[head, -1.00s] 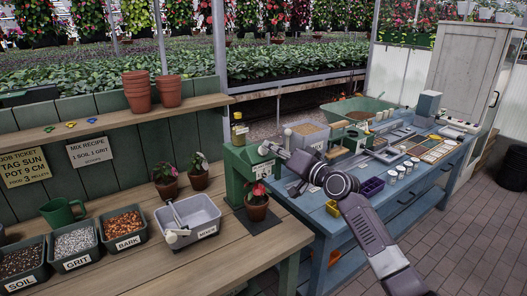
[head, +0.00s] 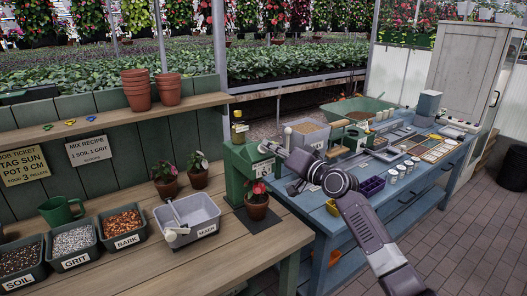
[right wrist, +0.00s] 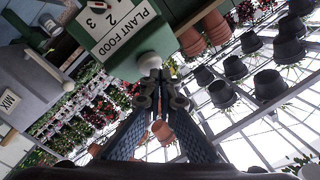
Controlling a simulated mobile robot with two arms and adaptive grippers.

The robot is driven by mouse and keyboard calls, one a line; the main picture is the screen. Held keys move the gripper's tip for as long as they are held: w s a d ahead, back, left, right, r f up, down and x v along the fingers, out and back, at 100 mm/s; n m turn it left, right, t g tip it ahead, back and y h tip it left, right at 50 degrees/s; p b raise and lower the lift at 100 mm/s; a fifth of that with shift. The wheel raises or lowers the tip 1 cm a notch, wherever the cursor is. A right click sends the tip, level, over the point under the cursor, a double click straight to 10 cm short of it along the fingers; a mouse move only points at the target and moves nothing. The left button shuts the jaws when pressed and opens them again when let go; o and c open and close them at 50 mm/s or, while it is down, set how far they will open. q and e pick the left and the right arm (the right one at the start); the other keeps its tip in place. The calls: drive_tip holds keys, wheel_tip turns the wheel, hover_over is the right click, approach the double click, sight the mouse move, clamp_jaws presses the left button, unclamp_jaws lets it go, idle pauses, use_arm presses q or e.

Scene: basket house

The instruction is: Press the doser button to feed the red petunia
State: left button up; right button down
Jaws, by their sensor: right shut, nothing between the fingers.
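The green doser (head: 239,168) stands at the right end of the wooden bench. In the right wrist view, the doser (right wrist: 118,22) shows a PLANT FOOD label with 2 and 3 on it and a round white button (right wrist: 150,60) below. My right gripper (right wrist: 151,77) is shut and empty, its tips at the button, touching or nearly so; I cannot tell if it is pressed in. In the head view, my right gripper (head: 270,149) covers part of the doser's front. The red petunia (head: 257,189) stands in a terracotta pot below the doser spout. My left gripper is out of view.
Two potted plants (head: 181,179) and a grey mixer tub (head: 208,211) stand left of the petunia. Soil, grit and bark bins (head: 120,240) line the bench's left.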

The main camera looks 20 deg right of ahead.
drive_tip(key=shift+w+a+f+b, duration=0.15)
drive_tip(key=shift+w+f+b, duration=0.3)
drive_tip(key=shift+b, duration=0.45)
idle(0.9)
drive_tip(key=shift+s, duration=0.1)
drive_tip(key=shift+s+d+r+p, duration=0.2)
drive_tip(key=shift+s+r+p, duration=0.5)
drive_tip(key=shift+p, duration=0.35)
drive_tip(key=shift+r, duration=0.1)
drive_tip(key=s+r+p, duration=0.1)
drive_tip(key=p, duration=0.1)
drive_tip(key=s+d+r+p, duration=0.1)
drive_tip(key=s+r+p, duration=0.1)
drive_tip(key=shift+s+d+r, duration=0.1)
drive_tip(key=shift+d+r, duration=0.05)
drive_tip(key=shift+r, duration=0.1)
idle(1.8)
